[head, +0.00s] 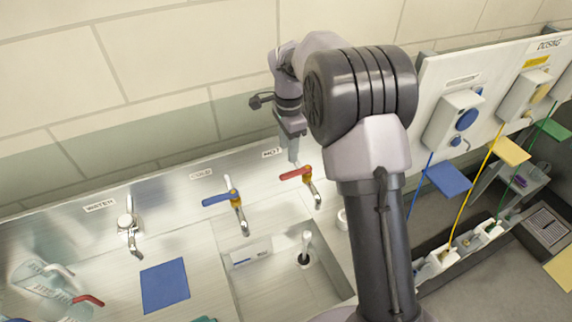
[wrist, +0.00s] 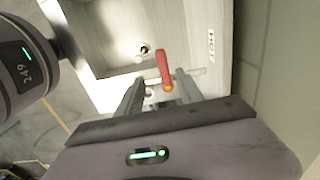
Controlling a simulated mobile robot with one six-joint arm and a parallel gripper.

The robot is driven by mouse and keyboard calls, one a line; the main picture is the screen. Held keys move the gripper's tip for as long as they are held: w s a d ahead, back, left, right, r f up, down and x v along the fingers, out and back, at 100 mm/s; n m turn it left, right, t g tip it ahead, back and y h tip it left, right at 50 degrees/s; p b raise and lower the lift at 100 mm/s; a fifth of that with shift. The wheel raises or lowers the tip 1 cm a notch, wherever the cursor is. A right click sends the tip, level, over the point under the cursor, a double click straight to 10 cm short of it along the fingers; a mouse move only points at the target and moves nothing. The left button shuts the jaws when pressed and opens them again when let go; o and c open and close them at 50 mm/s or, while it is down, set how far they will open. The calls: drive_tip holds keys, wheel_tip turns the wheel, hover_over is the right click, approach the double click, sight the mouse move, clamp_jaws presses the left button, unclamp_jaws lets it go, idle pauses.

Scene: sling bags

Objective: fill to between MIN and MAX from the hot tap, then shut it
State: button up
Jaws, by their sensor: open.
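The hot tap has a red lever (head: 297,173) on a brass hub, with a chrome spout (head: 316,196) over the sink's back edge. The lever points left in the head view. My gripper (head: 293,158) hangs just behind and above it, pointing down. In the wrist view the red lever (wrist: 163,68) lies between the two open fingers (wrist: 160,80), with gaps on both sides. The sink basin (head: 262,290) holds a small upright white-topped piece on a dark base (head: 304,255). A white label plate (head: 251,252) is on its back wall; its marks are too small to read. I cannot make out any water.
A cold tap with blue lever (head: 222,197) stands left of the hot one. A plain chrome tap (head: 128,225) is further left, near a blue mat (head: 165,285) and clear vessels. A dosing panel (head: 480,85) is at right. The wall is close behind.

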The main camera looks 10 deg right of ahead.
sight(287, 174)
wheel_tip(287, 174, down, 10)
drive_tip(key=shift+w+r, duration=0.1)
drive_tip(key=shift+w+a+f, duration=0.1)
drive_tip(key=shift+w+f, duration=0.05)
drive_tip(key=shift+f, duration=0.2)
clamp_jaws()
idle(1.1)
